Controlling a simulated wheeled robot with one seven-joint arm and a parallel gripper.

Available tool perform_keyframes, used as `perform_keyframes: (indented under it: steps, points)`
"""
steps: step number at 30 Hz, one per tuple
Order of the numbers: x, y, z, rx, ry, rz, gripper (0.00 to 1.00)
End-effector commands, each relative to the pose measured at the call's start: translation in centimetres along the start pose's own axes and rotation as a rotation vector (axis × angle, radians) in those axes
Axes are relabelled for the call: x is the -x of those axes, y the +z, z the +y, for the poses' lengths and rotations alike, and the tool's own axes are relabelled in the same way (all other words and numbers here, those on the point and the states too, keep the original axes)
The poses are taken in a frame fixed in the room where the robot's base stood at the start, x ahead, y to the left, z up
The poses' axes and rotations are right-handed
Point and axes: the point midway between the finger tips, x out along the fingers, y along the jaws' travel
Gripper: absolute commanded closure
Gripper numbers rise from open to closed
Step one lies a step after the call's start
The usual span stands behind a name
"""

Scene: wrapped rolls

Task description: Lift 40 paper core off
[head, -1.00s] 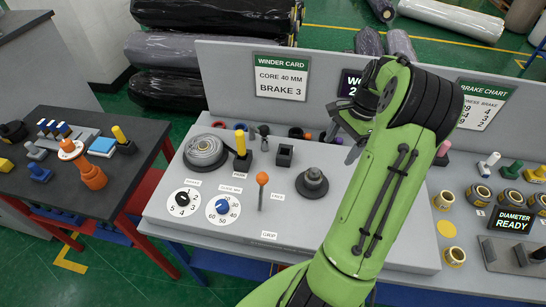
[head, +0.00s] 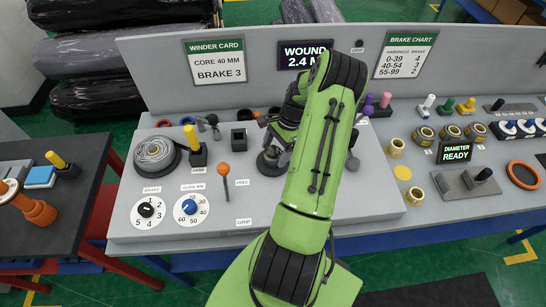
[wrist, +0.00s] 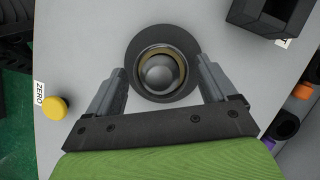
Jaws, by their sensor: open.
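The dark round spindle (head: 268,161) stands on the grey bench, partly hidden by my gripper and arm in the head view. In the wrist view, the spindle's dark flange (wrist: 137,48) surrounds a thin tan ring (wrist: 161,50) with a grey dome inside it. The ring looks like the rim of a paper core around the dome, but I cannot read a size on it. My gripper (wrist: 161,82) is open, with one finger on each side of the flange's near part. I cannot tell whether either finger touches. It also shows in the head view (head: 279,143).
An orange-knobbed lever (head: 224,172) and a black square holder (head: 239,138) stand left of the spindle. A yellow button (wrist: 54,107) marked ZERO is near one finger. Several gold rolls (head: 397,147) stand to the right. The winder card (head: 214,62) reads core 40 mm, brake 3.

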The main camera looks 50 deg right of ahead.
Motion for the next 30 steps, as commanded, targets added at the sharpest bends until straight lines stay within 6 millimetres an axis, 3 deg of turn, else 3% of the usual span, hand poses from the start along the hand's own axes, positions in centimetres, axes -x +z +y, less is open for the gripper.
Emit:
perform_keyframes:
  steps: [4, 11, 22, 30]
  points:
    - [-2.1, 0.1, 0.0, 0.002, 0.001, -0.003, 0.15]
    - [-2.4, 0.0, 0.0, 0.002, 0.000, 0.000, 0.15]
    - [-2.4, 0.0, 0.0, 0.002, 0.000, 0.000, 0.72]
    - [-1.9, 0.2, -0.1, 0.003, -0.002, 0.001, 0.75]
